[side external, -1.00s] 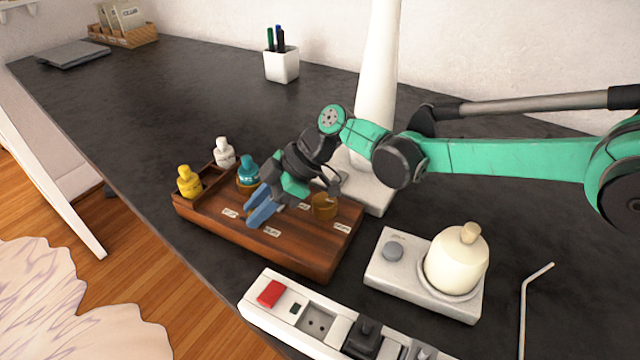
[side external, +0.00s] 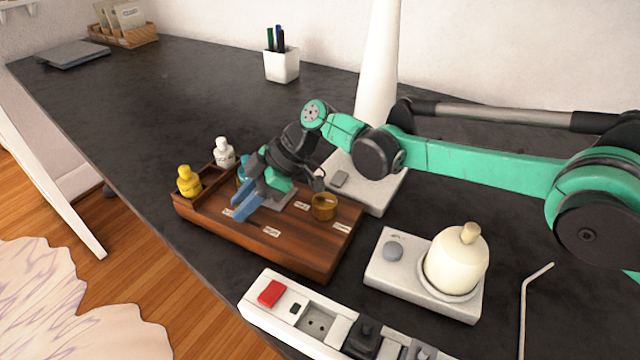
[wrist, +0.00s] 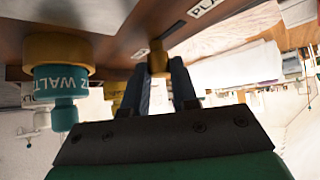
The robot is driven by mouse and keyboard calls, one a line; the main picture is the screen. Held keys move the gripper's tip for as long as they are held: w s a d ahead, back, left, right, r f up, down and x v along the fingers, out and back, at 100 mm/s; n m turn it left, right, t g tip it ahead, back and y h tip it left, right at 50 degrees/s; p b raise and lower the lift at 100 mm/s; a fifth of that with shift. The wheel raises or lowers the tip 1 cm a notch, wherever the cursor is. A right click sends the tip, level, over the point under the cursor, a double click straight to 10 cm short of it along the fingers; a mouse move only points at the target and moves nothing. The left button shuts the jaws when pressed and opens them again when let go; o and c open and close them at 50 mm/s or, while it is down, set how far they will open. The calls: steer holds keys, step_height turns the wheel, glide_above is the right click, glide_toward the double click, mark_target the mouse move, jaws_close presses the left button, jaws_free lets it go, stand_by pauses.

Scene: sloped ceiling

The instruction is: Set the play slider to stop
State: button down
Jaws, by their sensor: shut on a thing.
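The wooden board (side external: 300,255) on the dark desk carries small white labels and the play slider. In the wrist view, my gripper (wrist: 160,78) is shut on a small brass slider knob (wrist: 158,60), which sits between its two blue fingers at the board. A small label (wrist: 140,53) lies just left of the knob, too small to read. Another label reading "PLA" (wrist: 200,8) is farther away, partly cut off. In the side view, my gripper (side external: 242,212) is low over the board's left part, by a label (side external: 229,212); its fingers hide the knob there.
A teal bottle (wrist: 62,80) stands close beside my gripper. Yellow (side external: 188,182) and white (side external: 224,153) bottles stand at the board's left end. A brass dial (side external: 325,207) is at the right. A power strip (side external: 262,315) and cream bottle (side external: 457,262) stand in front and right.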

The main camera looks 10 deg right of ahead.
steer(key=shift+w+a, duration=0.1)
steer(key=shift+w, duration=0.05)
steer(key=c, duration=0.7)
jaws_free()
steer(key=shift+o, duration=0.2)
steer(key=shift+v, duration=2.85)
